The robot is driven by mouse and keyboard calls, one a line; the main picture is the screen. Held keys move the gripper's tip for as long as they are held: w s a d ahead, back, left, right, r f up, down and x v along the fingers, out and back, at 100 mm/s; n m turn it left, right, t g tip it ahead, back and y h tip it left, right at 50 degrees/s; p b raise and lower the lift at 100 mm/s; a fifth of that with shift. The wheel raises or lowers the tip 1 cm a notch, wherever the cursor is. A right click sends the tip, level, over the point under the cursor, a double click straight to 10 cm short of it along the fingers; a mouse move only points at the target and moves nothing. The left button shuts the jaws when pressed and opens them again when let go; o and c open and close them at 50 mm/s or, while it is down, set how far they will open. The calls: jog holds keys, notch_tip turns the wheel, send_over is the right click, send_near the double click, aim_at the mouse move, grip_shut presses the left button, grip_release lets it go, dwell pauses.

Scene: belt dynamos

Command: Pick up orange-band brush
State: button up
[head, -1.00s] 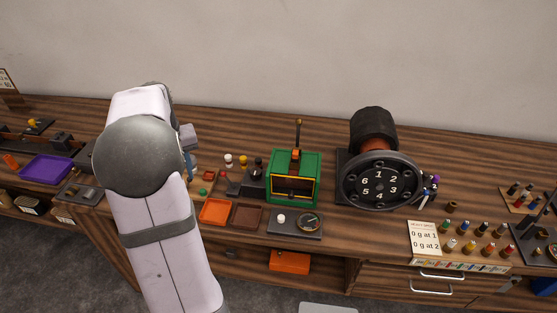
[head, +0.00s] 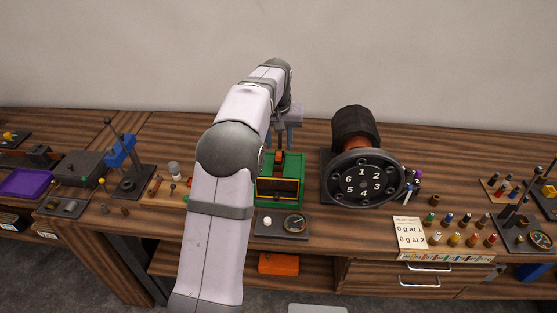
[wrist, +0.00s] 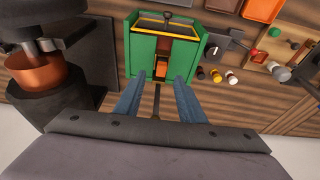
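Several small brushes with coloured bands (head: 454,238) stand in rows at the right of the bench in the head view. They are too small there for me to tell which one has the orange band. My gripper (head: 280,135) is behind and above the green box (head: 264,190). In the wrist view, my gripper (wrist: 160,88) is open, its blue-grey fingers pointing at the back of the green box (wrist: 143,48). A dark upright rod (wrist: 157,102) shows between the fingers, with a gap on each side. An orange block (wrist: 163,70) sits in the box's slot.
A large numbered wheel (head: 363,182) on a dark drum stands right of the green box. A white note card (head: 410,233) lies left of the brushes. A small plate with a dial (head: 268,224) lies in front of the box. My arm hides the bench left of it.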

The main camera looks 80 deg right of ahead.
aim_at(279, 155)
jog(key=shift+p+x, duration=1.6)
jog(key=shift+x, duration=1.4)
jog(key=shift+w, duration=0.1)
grip_shut()
